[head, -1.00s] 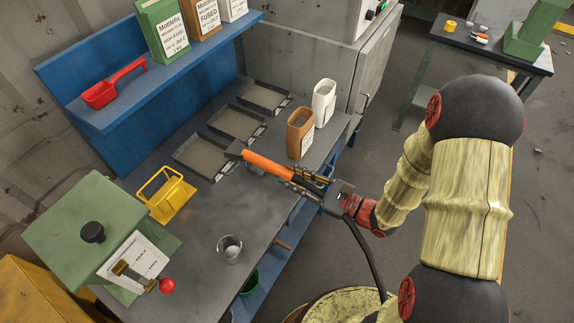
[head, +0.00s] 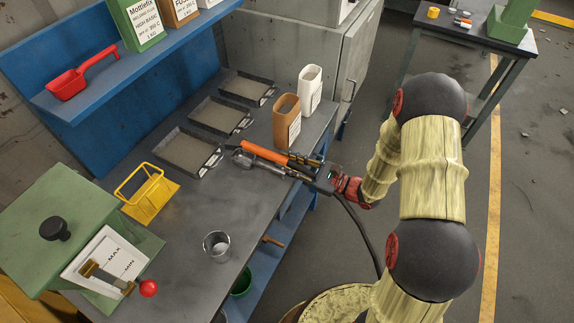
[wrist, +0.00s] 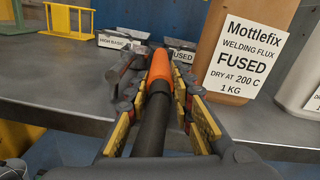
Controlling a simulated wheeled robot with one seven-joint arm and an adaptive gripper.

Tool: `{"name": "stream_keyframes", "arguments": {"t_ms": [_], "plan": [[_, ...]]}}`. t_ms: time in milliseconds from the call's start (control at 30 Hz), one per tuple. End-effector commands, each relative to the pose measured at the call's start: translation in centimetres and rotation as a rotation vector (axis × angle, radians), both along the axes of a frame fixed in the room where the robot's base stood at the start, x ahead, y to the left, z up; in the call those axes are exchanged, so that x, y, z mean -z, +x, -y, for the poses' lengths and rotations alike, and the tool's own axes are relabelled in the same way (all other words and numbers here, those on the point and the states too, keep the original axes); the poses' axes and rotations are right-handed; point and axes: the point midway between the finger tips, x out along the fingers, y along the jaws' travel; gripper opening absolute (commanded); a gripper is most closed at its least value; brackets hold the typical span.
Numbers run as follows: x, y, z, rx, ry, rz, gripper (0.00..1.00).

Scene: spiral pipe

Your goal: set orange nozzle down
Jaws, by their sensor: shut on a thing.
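The orange nozzle (head: 263,152) is a slim orange tube with a black rear part. It points left over the grey bench top, in front of the brown flux container. My gripper (head: 303,164) is shut on its black rear part, near the bench's front edge. In the wrist view the orange nozzle (wrist: 160,66) points away between the yellow-padded fingers of my gripper (wrist: 158,112). A grey metal piece (head: 244,159) lies alongside the tube; I cannot tell whether they touch. Whether the nozzle rests on the bench is also unclear.
The brown container (head: 287,120) and white container (head: 310,88) stand close behind the nozzle. Several shallow grey trays (head: 188,151) line the back. A yellow wire holder (head: 147,193), a metal cup (head: 217,245) and a green box (head: 62,228) stand left. The middle bench top (head: 240,200) is clear.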

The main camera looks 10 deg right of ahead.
Motion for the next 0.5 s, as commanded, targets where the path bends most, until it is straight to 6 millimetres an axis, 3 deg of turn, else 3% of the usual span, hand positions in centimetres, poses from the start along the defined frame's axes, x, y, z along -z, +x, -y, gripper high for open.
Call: {"name": "stream_keyframes", "arguments": {"t_ms": [367,400,500], "plan": [[0.38,0.06,0.02,0.001,0.0,0.004,0.0],[0.36,0.06,0.02,0.0,-0.001,0.003,0.25],[0.33,0.05,0.02,0.001,-0.001,0.003,0.3]]}}
